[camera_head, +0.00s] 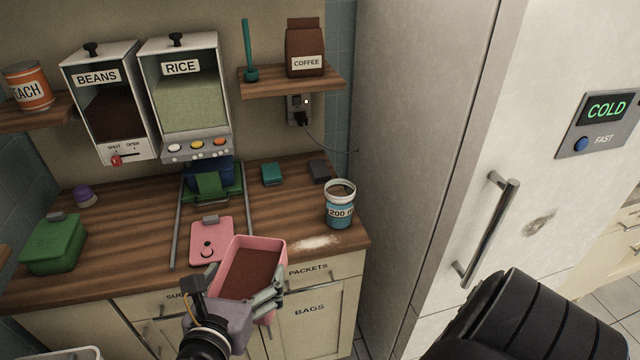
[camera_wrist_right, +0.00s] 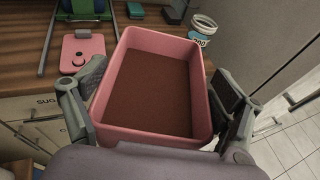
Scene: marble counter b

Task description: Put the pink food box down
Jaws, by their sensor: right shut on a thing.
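The pink food box (camera_head: 250,270) is open on top and holds a brown fill, likely beans. My right gripper (camera_head: 238,290) is shut on it, with fingers on its two sides, in front of the counter's front edge. In the right wrist view the box (camera_wrist_right: 155,85) sits level between the fingers of the gripper (camera_wrist_right: 160,105). A pink lid (camera_head: 212,240) lies on the wooden counter (camera_head: 130,215) just behind the box; it also shows in the right wrist view (camera_wrist_right: 84,50). My left gripper is not in view.
A green box (camera_head: 54,245) stands at the counter's left. A blue and white tub (camera_head: 340,205) stands near the right edge, beside spilled powder (camera_head: 314,242). Metal rails (camera_head: 178,225) run below the rice dispenser (camera_head: 184,95). Bare wood lies left of the rails.

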